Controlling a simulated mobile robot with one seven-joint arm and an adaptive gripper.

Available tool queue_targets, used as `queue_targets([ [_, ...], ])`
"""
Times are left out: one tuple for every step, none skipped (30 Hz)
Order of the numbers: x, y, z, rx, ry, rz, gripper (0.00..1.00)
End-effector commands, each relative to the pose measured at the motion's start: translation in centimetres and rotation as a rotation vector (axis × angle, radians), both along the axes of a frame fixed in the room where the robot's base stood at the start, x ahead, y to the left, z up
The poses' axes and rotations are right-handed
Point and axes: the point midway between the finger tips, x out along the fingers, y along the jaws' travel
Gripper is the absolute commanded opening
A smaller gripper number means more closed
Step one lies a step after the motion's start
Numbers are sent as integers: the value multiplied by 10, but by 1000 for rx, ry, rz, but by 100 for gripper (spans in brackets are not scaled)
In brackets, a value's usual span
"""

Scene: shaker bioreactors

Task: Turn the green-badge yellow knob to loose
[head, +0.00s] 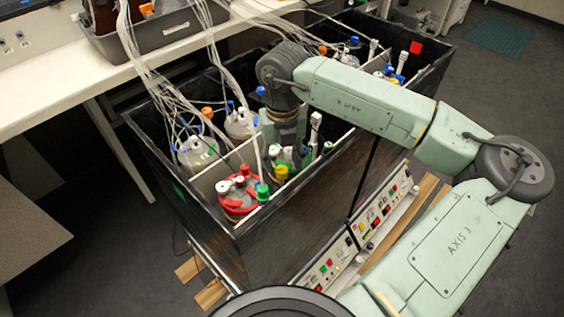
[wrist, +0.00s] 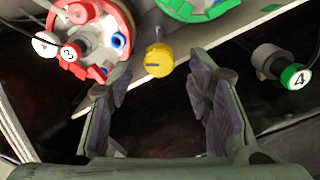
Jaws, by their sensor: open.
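A yellow knob (wrist: 159,62) with a dark line across its face, roughly level in the picture, shows in the wrist view. In the head view it is beside the green-ringed vessel (head: 281,172). My gripper (wrist: 158,86) is open and empty, its two dark-padded fingers spread to either side below the knob in the wrist view. The knob shows beyond the gap, not between the pads, and no finger appears to touch it. In the head view my arm hides part of the vessel, and the fingers (head: 286,146) are hard to make out. A green square badge (head: 179,190) is on the box's left outer wall.
A red-ringed vessel (wrist: 88,35) is left of the knob; a green-ringed one (wrist: 192,8) is behind it. A green cap marked 4 (wrist: 295,77) is right. The black box (head: 190,215) has walls and a divider. Tubes (head: 150,75) hang across it. A red badge (head: 416,47) is far right.

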Motion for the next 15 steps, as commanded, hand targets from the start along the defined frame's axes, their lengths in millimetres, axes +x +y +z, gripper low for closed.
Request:
queue_targets([
  [-1, 0, -6, 2, 3, 0, 46],
  [0, 0, -10, 1, 2, -1, 46],
  [0, 0, -15, 2, 3, -1, 46],
  [0, 0, -18, 2, 1, 0, 46],
  [0, 0, -20, 2, 1, 0, 46],
  [0, 0, -23, 2, 1, 0, 46],
  [0, 0, -25, 2, 1, 0, 46],
  [0, 0, -26, 2, 1, 0, 46],
  [0, 0, -28, 2, 1, 0, 46],
  [0, 0, -28, 1, 0, 0, 46],
  [0, 0, -28, 1, -1, 0, 46],
  [0, 0, -29, 1, -1, 0, 46],
  [0, 0, -29, 1, -1, 0, 46],
  [0, 0, -29, 1, -1, 0, 46],
  [0, 0, -29, 1, -1, 0, 46],
])
